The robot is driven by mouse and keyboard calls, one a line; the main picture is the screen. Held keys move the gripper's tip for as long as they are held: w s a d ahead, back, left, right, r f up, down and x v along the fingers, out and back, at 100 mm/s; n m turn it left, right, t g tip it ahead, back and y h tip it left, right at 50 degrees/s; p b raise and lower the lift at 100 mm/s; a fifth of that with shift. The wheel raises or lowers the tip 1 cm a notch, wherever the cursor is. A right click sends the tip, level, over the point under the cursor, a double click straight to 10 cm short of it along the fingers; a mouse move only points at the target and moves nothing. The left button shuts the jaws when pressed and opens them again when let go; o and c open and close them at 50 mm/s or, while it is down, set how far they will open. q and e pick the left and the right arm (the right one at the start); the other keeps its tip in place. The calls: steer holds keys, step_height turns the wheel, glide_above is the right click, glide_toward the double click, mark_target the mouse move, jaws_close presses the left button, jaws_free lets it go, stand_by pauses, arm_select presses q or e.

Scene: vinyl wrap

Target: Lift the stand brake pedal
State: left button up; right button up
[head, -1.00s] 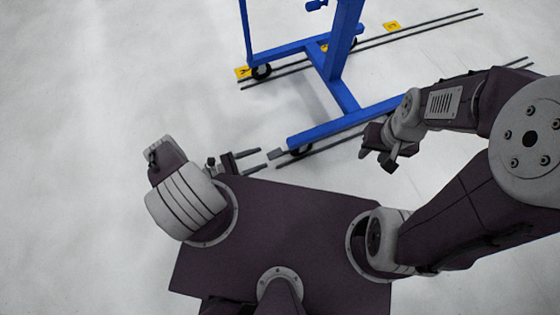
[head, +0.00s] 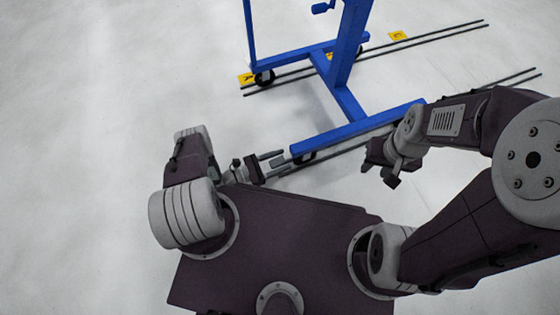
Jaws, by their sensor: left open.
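The blue stand (head: 345,131) stands at the upper middle of the head view, on casters. Its brake pedal (head: 278,161), a small grey piece, juts left from the near caster at the end of the stand's front foot. My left gripper (head: 276,163) is open, with its fingers pointing right. One finger shows on the far side of the pedal and one on the near side. Whether they touch it is too small to tell. My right gripper (head: 379,176) hangs near the right part of the front foot, apart from the pedal; its jaw gap is unclear.
Two pairs of dark rails (head: 440,36) run along the floor under the stand's feet. Yellow floor markers (head: 398,36) lie near the far rails. A blue crank handle (head: 323,8) is on the stand's upright. The pale floor at left is clear.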

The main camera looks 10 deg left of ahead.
arm_select(q)
jaws_close()
steer(key=shift+r+p, duration=0.2)
steer(key=shift+p, duration=0.25)
steer(key=g+y+p, duration=0.1)
steer(key=y+p, duration=0.1)
steer(key=p, duration=0.3)
steer(key=r+g+y+p, duration=0.1)
steer(key=y+p, duration=0.1)
steer(key=p, duration=0.3)
steer(key=shift+s+r+g, duration=0.1)
steer(key=shift+r+g, duration=0.05)
steer(key=shift+g, duration=0.25)
steer(key=shift+a+f+g+y+p, duration=0.1)
steer(key=shift+f+g+y+p, duration=0.15)
steer(key=shift+y+p, duration=0.55)
jaws_free()
